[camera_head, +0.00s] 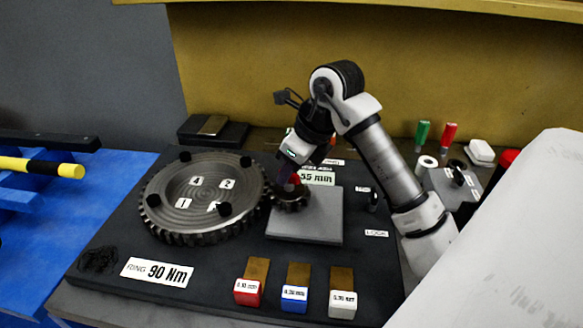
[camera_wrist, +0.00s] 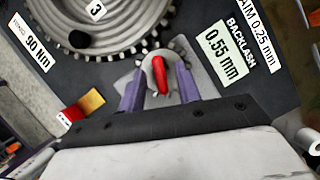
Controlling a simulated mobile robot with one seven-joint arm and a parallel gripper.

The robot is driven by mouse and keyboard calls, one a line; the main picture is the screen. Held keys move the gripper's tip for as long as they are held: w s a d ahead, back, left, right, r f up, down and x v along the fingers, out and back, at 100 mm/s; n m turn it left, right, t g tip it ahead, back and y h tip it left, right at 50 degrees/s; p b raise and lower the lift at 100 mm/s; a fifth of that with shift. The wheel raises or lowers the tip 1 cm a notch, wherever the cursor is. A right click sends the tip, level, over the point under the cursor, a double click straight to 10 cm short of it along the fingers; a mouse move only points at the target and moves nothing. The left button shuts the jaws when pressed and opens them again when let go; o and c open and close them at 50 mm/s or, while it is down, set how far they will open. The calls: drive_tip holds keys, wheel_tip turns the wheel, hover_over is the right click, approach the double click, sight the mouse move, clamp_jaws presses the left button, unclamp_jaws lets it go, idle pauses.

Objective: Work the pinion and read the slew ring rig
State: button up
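The large dark slew ring gear (camera_head: 160,205) lies flat at the left of the rig, with numbered white tags and black knobs on it. The small pinion (camera_head: 292,199) sits at its right edge; in the wrist view it has a grey hub and a red handle (camera_wrist: 160,76). My gripper (camera_head: 287,176) is over the pinion. In the wrist view its purple fingers stand on either side of the red handle, with gaps visible, so it looks open. A label (camera_wrist: 224,52) reads BACKLASH 0.55 mm.
Three tagged blocks, red (camera_head: 247,291), blue (camera_head: 295,298) and white (camera_head: 343,303), lie at the front. A small black lever (camera_head: 373,201) stands near a LOCK label (camera_head: 377,233). Green (camera_head: 422,133) and red (camera_head: 448,133) handles stand at back right. A yellow-black bar (camera_head: 40,167) is far left.

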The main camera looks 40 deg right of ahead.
drive_tip(key=b+v, duration=0.1)
drive_tip(key=v, duration=1.2)
drive_tip(key=shift+r+b, duration=0.3)
drive_tip(key=shift+r, duration=0.05)
drive_tip(key=shift+s, duration=0.1)
